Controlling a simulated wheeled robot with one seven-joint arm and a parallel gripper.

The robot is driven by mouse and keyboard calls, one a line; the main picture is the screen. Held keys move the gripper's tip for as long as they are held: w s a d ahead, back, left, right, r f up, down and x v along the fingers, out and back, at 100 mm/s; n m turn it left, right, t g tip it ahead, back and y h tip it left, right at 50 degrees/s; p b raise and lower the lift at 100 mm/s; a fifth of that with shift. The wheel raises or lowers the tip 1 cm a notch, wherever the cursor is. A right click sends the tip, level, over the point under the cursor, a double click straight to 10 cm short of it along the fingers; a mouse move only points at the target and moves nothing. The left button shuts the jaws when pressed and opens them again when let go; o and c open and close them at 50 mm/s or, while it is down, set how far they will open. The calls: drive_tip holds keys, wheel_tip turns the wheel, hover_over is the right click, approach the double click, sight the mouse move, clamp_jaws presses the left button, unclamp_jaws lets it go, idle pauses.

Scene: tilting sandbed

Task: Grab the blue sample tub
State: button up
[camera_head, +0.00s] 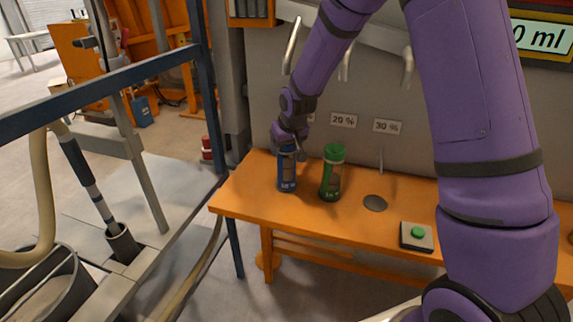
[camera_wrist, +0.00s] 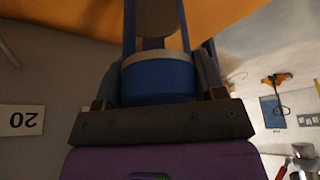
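The blue sample tub (camera_head: 287,180) is a dark blue cylinder standing upright at the left end of the orange table. My gripper (camera_head: 288,149) is over its top, pointing down. In the wrist view, the blue tub (camera_wrist: 158,82) lies between the two fingers of my gripper (camera_wrist: 160,76), one on each side and very close to its wall. Whether the fingers press on it is not clear. The tub's lower part is partly hidden in the wrist view.
A green tub (camera_head: 332,174) stands just right of the blue one. Further right are an empty round spot (camera_head: 375,203) and a green button (camera_head: 417,233) on the orange table (camera_head: 350,222). A blue rail frame (camera_head: 205,90) stands left of the table.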

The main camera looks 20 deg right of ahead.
drive_tip(key=c, duration=0.6)
